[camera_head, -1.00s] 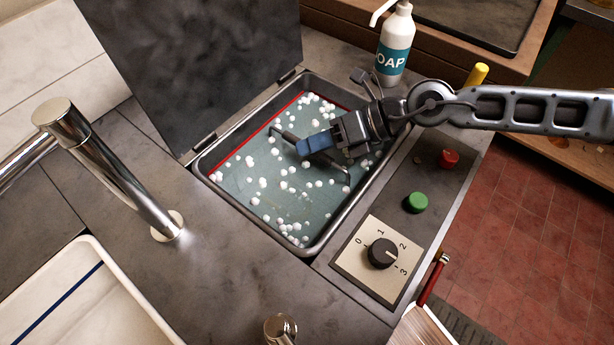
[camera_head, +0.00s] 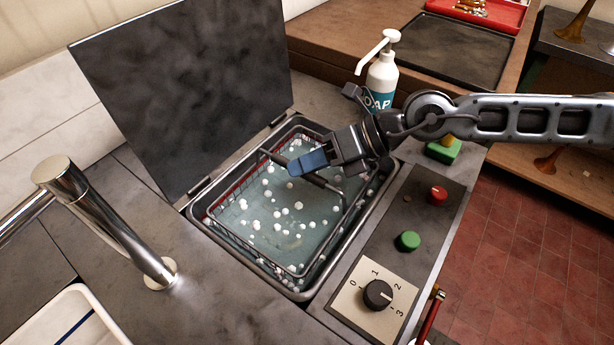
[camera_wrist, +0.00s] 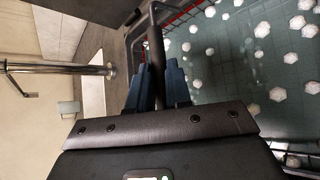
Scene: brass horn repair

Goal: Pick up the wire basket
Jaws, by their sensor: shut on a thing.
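The wire basket (camera_head: 247,249) is a dark mesh frame with a raised bar handle. Its upper rim shows above the liquid inside the metal tank (camera_head: 312,290), and white foam balls show within its outline. My gripper (camera_head: 309,163), with blue fingertips, is shut on the basket's handle bar near its middle. In the wrist view the blue fingers (camera_wrist: 158,88) sit on both sides of the dark bar (camera_wrist: 155,50). How far the basket's bottom is from the tank floor is hidden.
The tank's dark lid (camera_head: 190,85) stands open behind. A soap bottle (camera_head: 381,80) stands near my wrist. A tap (camera_head: 105,220) is at left. A panel with a green button (camera_head: 408,241), a red button (camera_head: 437,195) and a dial (camera_head: 377,294) lies at right.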

